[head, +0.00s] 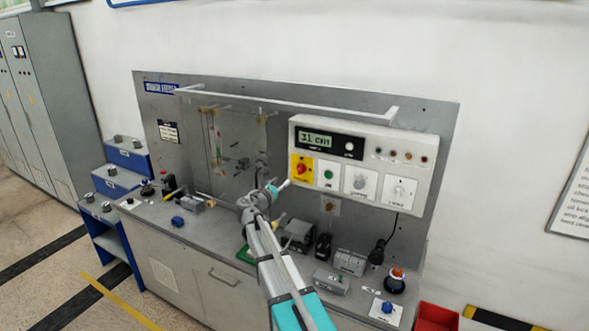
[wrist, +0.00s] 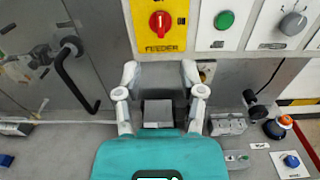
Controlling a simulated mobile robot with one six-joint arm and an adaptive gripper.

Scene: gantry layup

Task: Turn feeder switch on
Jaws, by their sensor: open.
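The feeder switch is a red rotary knob on a yellow plate (wrist: 160,42) labelled FEEDER. In the wrist view the red knob (wrist: 160,22) is at top centre, its white mark pointing upright. In the head view the same knob (head: 301,169) is at the left of the white control panel (head: 412,166). My gripper (wrist: 160,75) is open and empty, its two fingers apart below the yellow plate. In the head view my gripper (head: 279,187) is just left of and below the switch, apart from it as far as I can tell.
A green button (head: 328,175) and two grey knobs sit right of the switch. A display (head: 318,139) reading 31 cm is above. A white rail (head: 290,104) juts out above the panel. A black hooked handle (wrist: 75,70) stands left. Several devices lie on the bench (head: 190,228).

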